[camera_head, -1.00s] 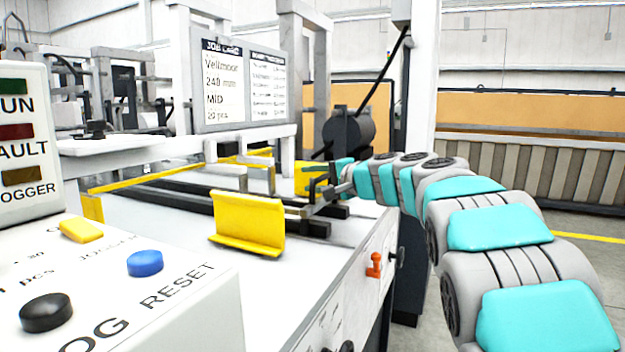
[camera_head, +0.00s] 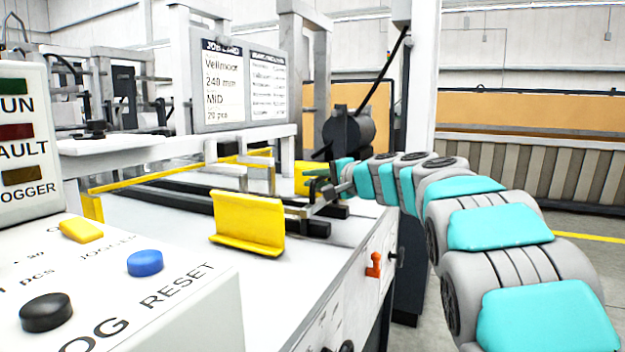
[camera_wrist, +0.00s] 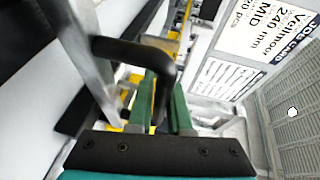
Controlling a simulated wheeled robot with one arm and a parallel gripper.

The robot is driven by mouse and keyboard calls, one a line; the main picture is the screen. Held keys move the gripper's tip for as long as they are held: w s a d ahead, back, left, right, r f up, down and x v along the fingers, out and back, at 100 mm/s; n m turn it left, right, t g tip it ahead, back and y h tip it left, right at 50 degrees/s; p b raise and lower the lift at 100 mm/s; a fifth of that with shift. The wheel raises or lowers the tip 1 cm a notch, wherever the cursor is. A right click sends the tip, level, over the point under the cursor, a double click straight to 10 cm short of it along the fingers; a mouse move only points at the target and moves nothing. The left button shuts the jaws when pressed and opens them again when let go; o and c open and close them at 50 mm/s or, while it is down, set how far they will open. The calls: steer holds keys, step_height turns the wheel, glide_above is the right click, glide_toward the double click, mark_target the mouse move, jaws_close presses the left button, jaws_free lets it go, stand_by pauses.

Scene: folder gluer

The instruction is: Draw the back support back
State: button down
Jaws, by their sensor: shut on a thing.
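A yellow angled plate (camera_head: 248,222), which looks like the back support, stands on the white machine table in the head view. A grey bracket (camera_head: 296,210) runs from its right side toward my gripper (camera_head: 322,176). In the wrist view, my gripper (camera_wrist: 164,92) has its green fingers shut on a dark bent handle (camera_wrist: 130,50). The handle comes down between the fingers, and its lower end is hidden by them. How the handle joins the bracket is hard to make out.
Dark rails (camera_head: 170,195) cross the white table (camera_head: 170,232) behind the plate. The control panel (camera_head: 130,290) with buttons fills the near left. A job card board (camera_head: 240,85) stands behind. An orange knob (camera_head: 373,265) sticks out of the table's front side.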

steer(key=shift+f, duration=0.15)
stand_by(0.4)
steer(key=s+d+b, duration=0.2)
steer(key=s+d, duration=0.1)
steer(key=d, duration=0.5)
steer(key=shift+d, duration=0.35)
steer(key=c, duration=0.8)
jaws_free()
steer(key=shift+s+d, duration=0.1)
steer(key=shift+d, duration=0.05)
steer(key=shift+c, duration=0.2)
steer(key=v, duration=0.7)
steer(key=shift+s+d, duration=0.25)
